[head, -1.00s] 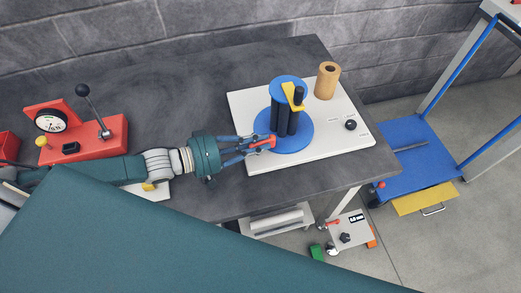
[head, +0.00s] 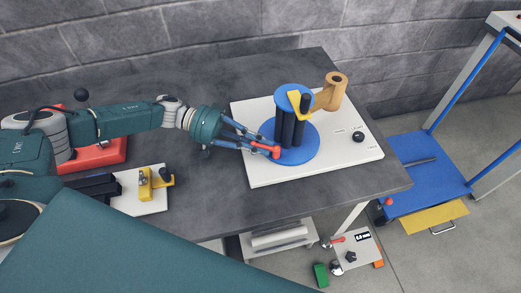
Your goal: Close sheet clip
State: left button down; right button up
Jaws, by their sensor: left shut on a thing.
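My left gripper (head: 262,147) reaches in from the left, low over the bench. It is shut on a small red handle (head: 264,148) at the left edge of a blue round base (head: 312,150). Dark upright posts rise from that base under a blue disc (head: 288,92). A yellow bracket (head: 297,103) with a black knob sits at the top. Another yellow clamp-like piece (head: 146,187) with a black knob stands on a small white plate at the left. I cannot tell which piece is the sheet clip. My right gripper is not in view.
A tan roll (head: 337,88) with a strip curving toward the posts stands on the white board (head: 345,158). A black knob (head: 358,137) is at its right. A red box (head: 98,158) lies partly behind my arm. A blue-framed cart (head: 425,165) stands right of the bench.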

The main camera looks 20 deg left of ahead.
pick_arm(q)
jog(key=shift+w+f+m+g+b, duration=0.1)
jog(key=shift+f+m+g+b, duration=0.2)
jog(key=shift+m+g+b, duration=0.3)
jog(key=shift+f+m+g+b, duration=0.35)
jog(key=shift+g+b, duration=0.25)
jog(key=shift+g, duration=0.2)
jog(key=shift+r+m+g, duration=0.15)
jog(key=shift+m+g, duration=0.2)
jog(key=shift+g, duration=0.05)
jog(key=c, duration=1.8)
grip_release()
jog(key=shift+o, duration=0.2)
jog(key=shift+r, duration=0.15)
jog(key=shift+w+r, duration=0.1)
jog(key=shift+w, duration=0.05)
jog(key=shift+r, duration=0.1)
